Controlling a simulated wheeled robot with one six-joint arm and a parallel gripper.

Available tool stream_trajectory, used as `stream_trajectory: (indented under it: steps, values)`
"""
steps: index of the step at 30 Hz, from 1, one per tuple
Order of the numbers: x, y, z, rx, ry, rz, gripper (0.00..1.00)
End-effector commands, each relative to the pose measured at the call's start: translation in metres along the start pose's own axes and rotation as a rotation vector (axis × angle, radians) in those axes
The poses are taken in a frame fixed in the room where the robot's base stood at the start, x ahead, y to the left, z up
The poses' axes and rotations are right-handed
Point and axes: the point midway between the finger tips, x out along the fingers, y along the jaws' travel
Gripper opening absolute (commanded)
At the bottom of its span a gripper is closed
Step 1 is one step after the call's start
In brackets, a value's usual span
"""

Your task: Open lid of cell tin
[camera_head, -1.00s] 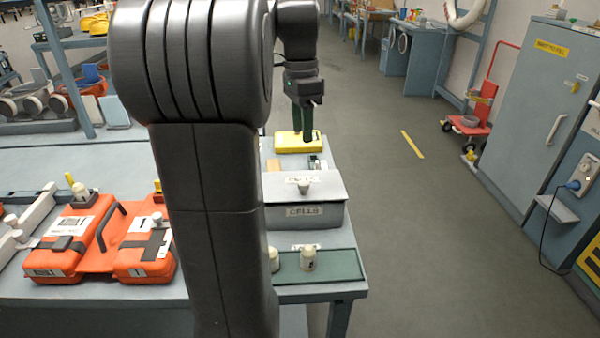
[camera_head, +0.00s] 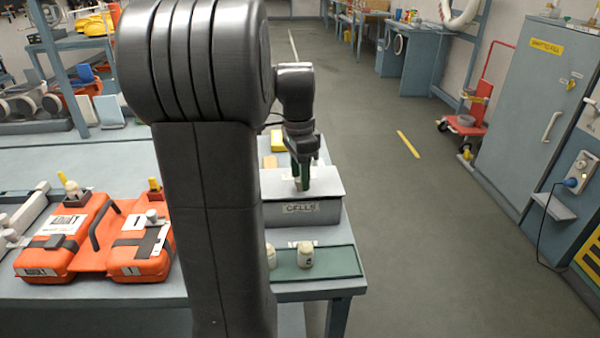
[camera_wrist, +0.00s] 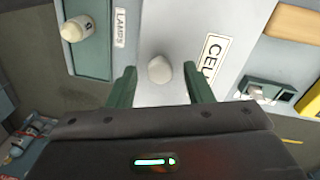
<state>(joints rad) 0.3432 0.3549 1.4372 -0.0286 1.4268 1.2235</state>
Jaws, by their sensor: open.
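The cell tin (camera_head: 312,212) is a grey box with a CELLS label on its front, standing on the right part of the bench. Its lid (camera_head: 328,182) is down on the tin. In the wrist view the lid's pale round knob (camera_wrist: 160,69) lies between my fingers, with a gap visible on both sides. My gripper (camera_head: 301,184) is over the lid, pointing down; in the wrist view its two green fingers (camera_wrist: 157,88) are apart and empty. In the head view the fingers hide the knob.
A green tray (camera_head: 325,262) with cream bottles (camera_head: 305,255) sits in front of the tin. A yellow case (camera_head: 278,141) lies behind it. Orange cases (camera_head: 140,247) lie left of my arm. The floor right of the bench is clear.

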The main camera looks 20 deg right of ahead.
Motion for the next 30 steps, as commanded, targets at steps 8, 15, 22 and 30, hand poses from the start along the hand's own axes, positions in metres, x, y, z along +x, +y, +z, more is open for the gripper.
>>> stream_trajectory:
  steps: [8, 15, 22, 30]
  values:
    - [-0.0003, -0.0001, 0.0000, 0.000, 0.000, 0.000, 0.11]
    - [-0.0005, -0.0002, 0.0000, 0.000, 0.000, 0.000, 0.00]
    - [-0.0010, -0.0004, 0.0000, 0.000, 0.000, 0.002, 0.00]
    - [-0.0021, -0.0008, -0.0002, -0.001, -0.002, 0.008, 0.00]
